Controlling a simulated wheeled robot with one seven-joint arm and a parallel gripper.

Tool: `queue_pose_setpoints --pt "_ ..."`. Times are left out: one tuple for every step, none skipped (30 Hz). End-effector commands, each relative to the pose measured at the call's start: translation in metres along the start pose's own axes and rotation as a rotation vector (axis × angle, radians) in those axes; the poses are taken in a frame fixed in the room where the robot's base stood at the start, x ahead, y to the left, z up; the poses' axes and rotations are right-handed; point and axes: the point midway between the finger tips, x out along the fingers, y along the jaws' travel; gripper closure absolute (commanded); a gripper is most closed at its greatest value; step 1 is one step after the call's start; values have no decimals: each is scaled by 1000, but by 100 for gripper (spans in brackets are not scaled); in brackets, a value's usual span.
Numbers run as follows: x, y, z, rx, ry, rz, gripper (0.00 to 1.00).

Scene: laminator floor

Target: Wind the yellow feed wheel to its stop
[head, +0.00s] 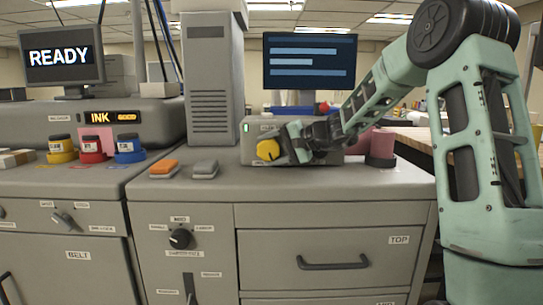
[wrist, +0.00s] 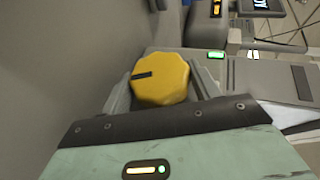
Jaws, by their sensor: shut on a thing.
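The yellow feed wheel (head: 268,150) is on the front of a small grey box (head: 254,128) that stands on the cabinet top. In the wrist view the yellow wheel (wrist: 160,80) is a many-sided knob with a dark mark on its upper left face. My gripper (head: 284,150) reaches in from the right. In the wrist view its fingers (wrist: 160,88) lie on both sides of the wheel, shut on it. The far sides of the wheel and the finger contact are partly hidden.
An orange pad (head: 164,168) and a grey pad (head: 205,169) lie left of the box. Yellow, red and blue ink pots (head: 93,150) stand further left. A pink roll (head: 381,146) stands right of the box. A black selector knob (head: 180,239) and drawers are below.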

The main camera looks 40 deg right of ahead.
Motion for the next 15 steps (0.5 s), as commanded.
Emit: queue_pose_setpoints --pt "-1 -1 -2 -1 6 -3 61" --pt "-1 -1 -2 -1 6 -3 61" --pt "-1 -1 -2 -1 6 -4 61" --pt "-1 -2 -2 -1 6 -4 61" --pt "-1 -2 -2 -1 6 -4 61" --pt "-1 -2 -2 -1 6 -3 61" --pt "-1 -2 -2 -1 6 -3 61" --pt "-1 -2 -2 -1 6 -3 61" --pt "-1 -2 -2 -1 6 -3 61" --pt "-1 -2 -2 -1 6 -3 61" --pt "-1 -2 -2 -1 6 -3 61" --pt "-1 -2 -2 -1 6 -3 30" --pt "-1 -2 -2 -1 6 -3 22" --pt "-1 -1 -2 -1 5 -3 19" --pt "-1 -1 -2 -1 5 -3 19"
